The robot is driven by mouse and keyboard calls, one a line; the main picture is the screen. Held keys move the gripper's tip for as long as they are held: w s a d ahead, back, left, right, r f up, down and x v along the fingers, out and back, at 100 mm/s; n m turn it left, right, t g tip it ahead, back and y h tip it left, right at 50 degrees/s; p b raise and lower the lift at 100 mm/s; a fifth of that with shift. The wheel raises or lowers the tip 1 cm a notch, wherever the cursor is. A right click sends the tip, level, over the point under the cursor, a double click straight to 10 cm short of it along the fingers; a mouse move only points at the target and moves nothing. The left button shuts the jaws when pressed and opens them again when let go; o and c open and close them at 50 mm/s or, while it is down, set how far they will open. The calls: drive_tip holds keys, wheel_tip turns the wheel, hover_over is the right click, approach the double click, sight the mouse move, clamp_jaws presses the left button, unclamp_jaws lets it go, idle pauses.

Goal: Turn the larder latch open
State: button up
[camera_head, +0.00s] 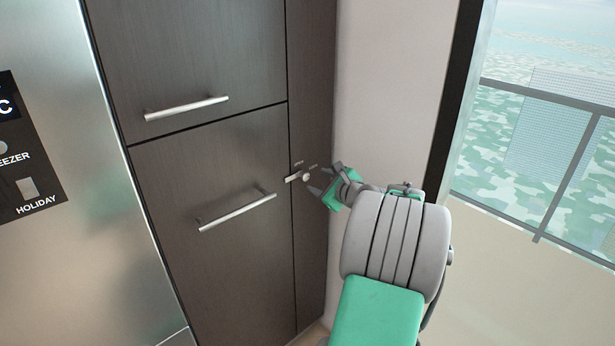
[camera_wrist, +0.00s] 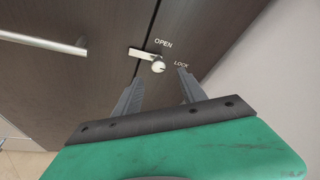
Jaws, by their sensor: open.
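The larder latch (camera_head: 298,178) is a small silver bar with a round knob on the dark wood cabinet, at the seam beside the lower door. In the wrist view the latch (camera_wrist: 148,57) lies with its bar pointing left across the seam and its knob at the right end. The words OPEN and LOCK are printed above and to the right of the knob. My gripper (camera_head: 318,182) is open and empty, just right of the latch. In the wrist view its two fingers (camera_wrist: 158,80) point toward the latch, with the knob ahead between the tips, apparently not touched.
The lower larder door (camera_head: 215,240) has a slanted silver bar handle (camera_head: 237,211) left of the latch. Another door with a handle (camera_head: 186,108) is above. A steel fridge (camera_head: 85,190) stands at left. A pale wall (camera_head: 390,90) and a window (camera_head: 550,130) are at right.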

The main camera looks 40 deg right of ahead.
sight(305, 177)
drive_tip(key=x, duration=0.3)
drive_tip(key=p+x, duration=0.1)
drive_tip(key=x, duration=0.3)
drive_tip(key=shift+w+a+f, duration=0.1)
drive_tip(key=shift+w+a, duration=0.05)
drive_tip(key=shift+w, duration=0.15)
drive_tip(key=shift+c, duration=0.6)
clamp_jaws()
drive_tip(key=shift+a, duration=0.15)
